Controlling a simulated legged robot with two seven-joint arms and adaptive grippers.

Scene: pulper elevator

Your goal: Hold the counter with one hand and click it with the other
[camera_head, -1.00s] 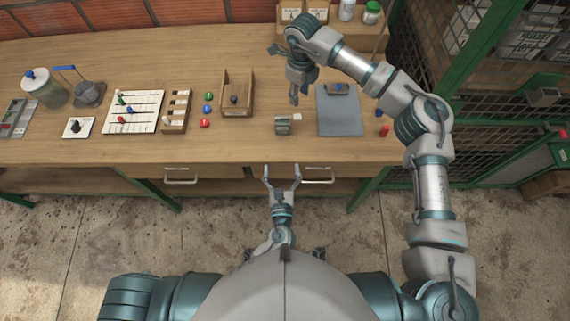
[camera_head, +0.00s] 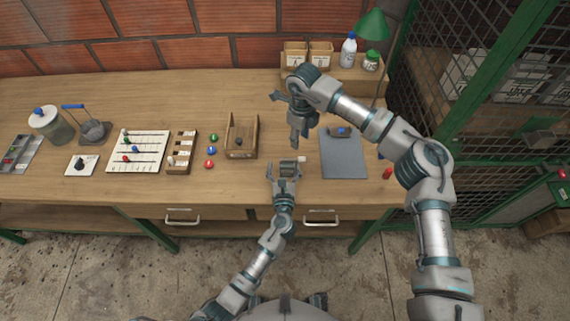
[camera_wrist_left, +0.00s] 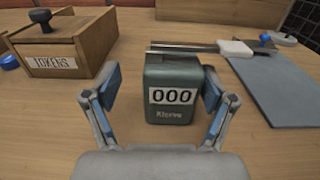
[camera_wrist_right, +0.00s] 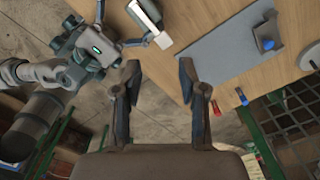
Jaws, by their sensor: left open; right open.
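The counter (camera_wrist_left: 170,92) is a small dark green box on the table, with a white display reading 000 and a metal lever with a white tip (camera_wrist_left: 236,48). In the head view the counter (camera_head: 287,168) is partly covered by my left gripper (camera_head: 284,167). In the left wrist view that gripper (camera_wrist_left: 158,100) is open, with a finger on each side of the counter and visible gaps. My right gripper (camera_head: 299,138) is open and empty, above and behind the counter in the head view. In the right wrist view, its fingers (camera_wrist_right: 157,75) have nothing between them.
A wooden tokens box (camera_head: 241,140) stands left of the counter. A grey-blue mat (camera_head: 344,158) with a stamp (camera_head: 341,131) lies right of it. An abacus-like board (camera_head: 137,150) and a jar (camera_head: 45,120) are further left. A red piece (camera_head: 388,173) lies near the right edge.

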